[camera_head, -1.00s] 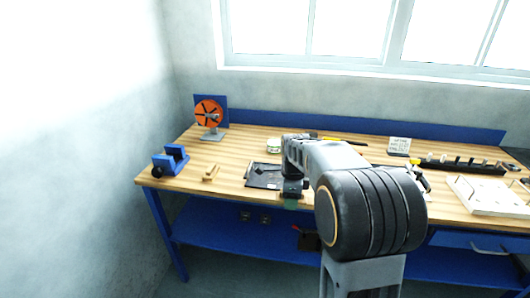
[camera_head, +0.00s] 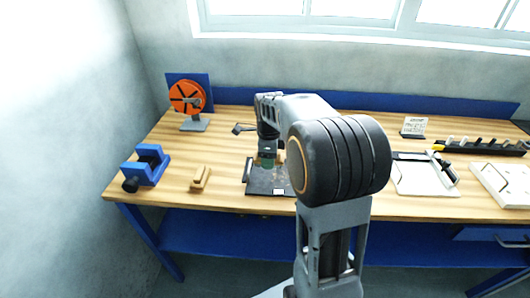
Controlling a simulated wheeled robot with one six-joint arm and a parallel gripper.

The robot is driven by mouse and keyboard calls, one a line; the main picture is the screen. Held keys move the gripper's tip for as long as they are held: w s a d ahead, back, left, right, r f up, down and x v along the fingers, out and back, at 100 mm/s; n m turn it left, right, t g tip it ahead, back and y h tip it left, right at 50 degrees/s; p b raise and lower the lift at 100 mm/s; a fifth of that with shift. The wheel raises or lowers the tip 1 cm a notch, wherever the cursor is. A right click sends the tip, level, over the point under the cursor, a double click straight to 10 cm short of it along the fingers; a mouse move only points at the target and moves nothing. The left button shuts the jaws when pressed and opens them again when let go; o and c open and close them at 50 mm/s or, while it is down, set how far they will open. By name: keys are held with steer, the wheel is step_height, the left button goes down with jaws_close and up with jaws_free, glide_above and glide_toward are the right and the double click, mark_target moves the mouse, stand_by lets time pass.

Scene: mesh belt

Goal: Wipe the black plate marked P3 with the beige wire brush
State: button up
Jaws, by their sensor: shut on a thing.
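The black plate (camera_head: 265,186) lies flat on the wooden bench, with a small white label near its front edge. I cannot read the label. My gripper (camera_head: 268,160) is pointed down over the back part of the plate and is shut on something. A small beige piece, seemingly the beige wire brush (camera_head: 281,156), shows at its right side. The rest of it is hidden by my gripper and arm. I cannot tell whether it touches the plate. My arm hides the plate's right side.
A blue vise (camera_head: 146,167) and a small wooden block (camera_head: 201,178) stand left of the plate. An orange disc on a stand (camera_head: 188,100) is at the back left. A white board (camera_head: 425,179), a sign (camera_head: 414,126) and a black rack (camera_head: 480,146) are on the right.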

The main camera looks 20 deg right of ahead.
steer(key=b, duration=0.5)
glide_above(269, 181)
steer(key=shift+w+f, duration=0.15)
steer(key=shift+f, duration=2.7)
steer(key=shift+f+b, duration=0.5)
steer(key=shift+f, duration=0.55)
